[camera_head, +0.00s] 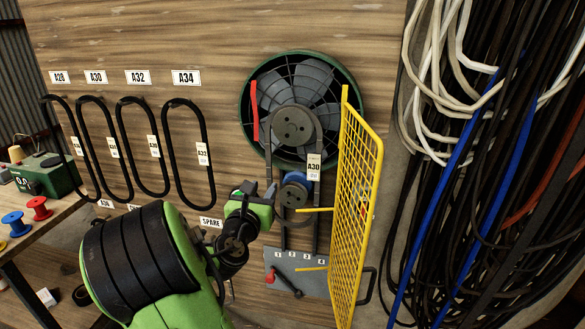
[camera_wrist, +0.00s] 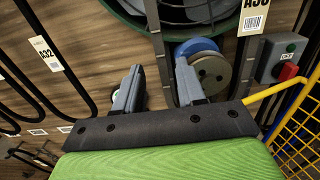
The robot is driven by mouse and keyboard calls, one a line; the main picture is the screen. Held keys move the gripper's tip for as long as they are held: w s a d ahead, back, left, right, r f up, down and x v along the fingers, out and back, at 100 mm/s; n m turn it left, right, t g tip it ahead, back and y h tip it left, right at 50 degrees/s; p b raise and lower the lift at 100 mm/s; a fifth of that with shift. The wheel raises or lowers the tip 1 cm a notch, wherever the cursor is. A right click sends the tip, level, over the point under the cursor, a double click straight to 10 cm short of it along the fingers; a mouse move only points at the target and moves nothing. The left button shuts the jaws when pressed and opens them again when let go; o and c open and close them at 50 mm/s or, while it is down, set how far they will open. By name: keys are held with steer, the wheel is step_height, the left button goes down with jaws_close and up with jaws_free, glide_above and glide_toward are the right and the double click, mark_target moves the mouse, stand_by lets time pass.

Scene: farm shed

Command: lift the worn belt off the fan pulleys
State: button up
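The worn belt (camera_head: 318,136) is a dark loop over the large grey fan pulley (camera_head: 293,126), with a white A30 tag on its right strand. The strands run down towards the smaller blue and grey pulley (camera_head: 295,192); how they pass around it is unclear. In the wrist view, the tagged belt strand (camera_wrist: 243,68) passes right of the small pulley (camera_wrist: 210,74). My gripper (camera_head: 258,190) is left of the small pulley. In the wrist view my gripper (camera_wrist: 160,88) has its fingers apart, with nothing visible between them; the right finger overlaps the small pulley's edge.
A yellow mesh guard (camera_head: 352,200) stands swung open on the right. A numbered grey plate (camera_head: 300,270) with a red-handled lever is below. Spare belts (camera_head: 208,150) hang on the left wall. A switch box (camera_wrist: 286,62) is right of the pulleys. Cables (camera_head: 480,170) hang far right.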

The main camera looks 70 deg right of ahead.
mark_target(269, 179)
steer(key=d, duration=0.5)
steer(key=shift+w+d+r, duration=0.1)
steer(key=shift+w+d, duration=0.1)
steer(key=shift+w, duration=0.1)
steer(key=shift+w+d, duration=0.15)
steer(key=shift+d, duration=0.15)
steer(key=shift+a, duration=0.1)
steer(key=shift+c, duration=0.9)
jaws_close()
